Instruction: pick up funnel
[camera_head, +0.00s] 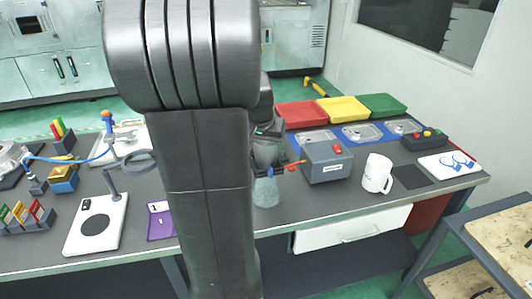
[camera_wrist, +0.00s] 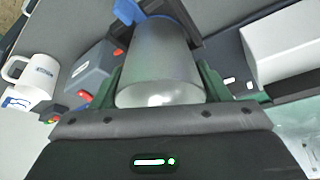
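The thing I take for the funnel is a frosted, tapered grey-green piece (camera_head: 266,191) on the table's front part, partly hidden by my arm in the head view. In the wrist view the frosted piece (camera_wrist: 160,62) fills the space between my fingers, its wide round end toward the camera. My gripper (camera_head: 270,168) is at its upper part. In the wrist view the green-edged fingers of my gripper (camera_wrist: 160,80) lie along both its sides. I cannot tell whether they press on it. A blue part (camera_wrist: 128,11) shows beyond it.
A grey box with a red button (camera_head: 327,162) stands close to the right, with a white mug (camera_head: 377,174) beyond it. Red (camera_head: 301,115), yellow (camera_head: 342,109) and green (camera_head: 382,105) trays are at the back. A purple card (camera_head: 160,221) and white tablet (camera_head: 96,225) lie to the left.

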